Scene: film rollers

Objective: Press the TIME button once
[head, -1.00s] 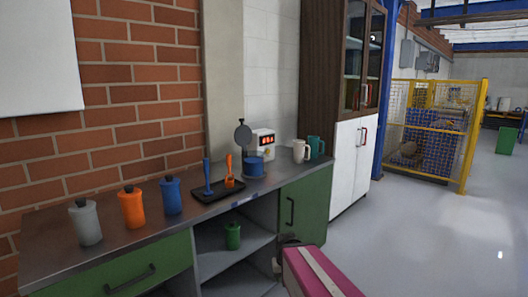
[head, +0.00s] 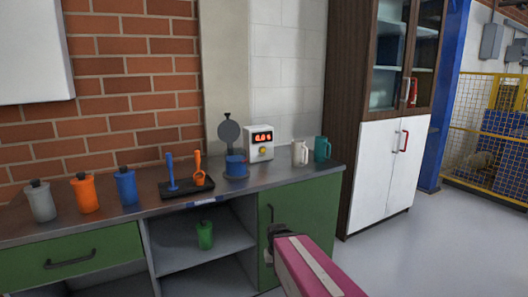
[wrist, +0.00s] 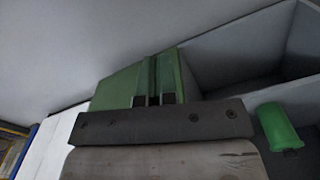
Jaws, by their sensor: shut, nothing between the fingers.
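A white box (head: 252,130) with a lit red display (head: 262,137) stands on the counter (head: 215,195) against the wall. A round yellow button (head: 263,151) is on its front below the display; any lettering is too small to read. My gripper (head: 272,232) is low in front of the green cabinet door, below the counter top and well apart from the box. In the wrist view my fingers (wrist: 154,100) are close together and empty, with a green panel behind them. The box and button are not in the wrist view.
Left of the box are a blue cup-like thing (head: 236,166), a black tray (head: 187,188) with blue and orange tools, and several canisters (head: 84,195). White (head: 300,154) and teal (head: 322,149) mugs stand right. A green canister (head: 205,235) sits on the shelf below.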

